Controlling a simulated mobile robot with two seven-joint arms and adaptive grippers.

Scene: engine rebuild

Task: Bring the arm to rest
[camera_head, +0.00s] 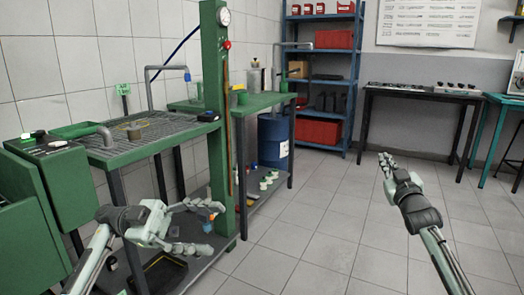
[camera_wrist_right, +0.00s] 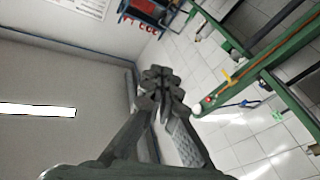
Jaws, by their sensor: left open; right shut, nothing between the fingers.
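My left gripper (camera_head: 206,226) is at the lower left of the head view. Its fingers are spread apart with nothing held between them, in front of the green post and the lower shelf. My right gripper (camera_head: 384,160) is raised over the open floor at the right of the head view. Its fingers are together and empty. In the right wrist view the closed fingers (camera_wrist_right: 162,90) fill the middle, with no thing between them.
A green workbench with a grated top (camera_head: 150,135) and a tall green post (camera_head: 213,120) stand at the left. Behind are a blue barrel (camera_head: 272,141) and a blue shelf rack (camera_head: 318,83). A dark table (camera_head: 420,95) stands along the back wall. The tiled floor (camera_head: 310,220) between is clear.

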